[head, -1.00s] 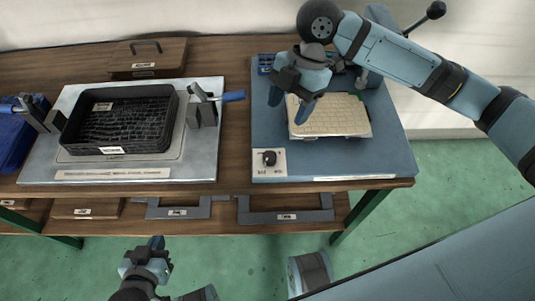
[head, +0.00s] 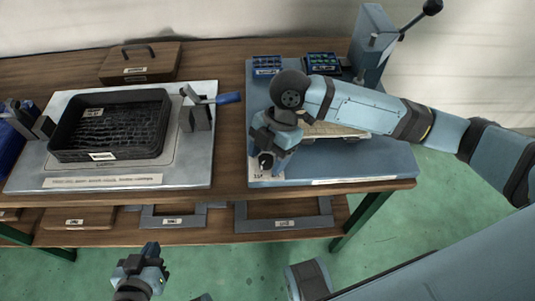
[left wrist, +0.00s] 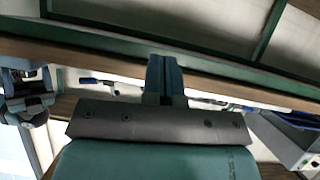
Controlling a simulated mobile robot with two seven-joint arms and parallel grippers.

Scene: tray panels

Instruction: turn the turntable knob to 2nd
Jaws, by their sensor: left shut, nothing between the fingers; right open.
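The turntable knob (head: 265,160) is a small black knob at the front left corner of the blue-grey turntable base (head: 375,160). Its white label plate (head: 256,173) is mostly covered by my right gripper. My right gripper (head: 274,157) points down over the knob with its fingers open at the knob's sides; I cannot tell whether they touch it. The knob's setting cannot be read. My left gripper (head: 151,249) is shut and empty, low in front of the table. Its closed fingers also show in the left wrist view (left wrist: 164,75).
A black mesh tray (head: 108,154) sits on a metal plate between clamps, one with a blue handle (head: 229,98). A light panel (head: 333,130) lies on the turntable base, partly behind my right arm. A lever post (head: 371,45) stands at the back right. A brown box (head: 140,62) stands behind.

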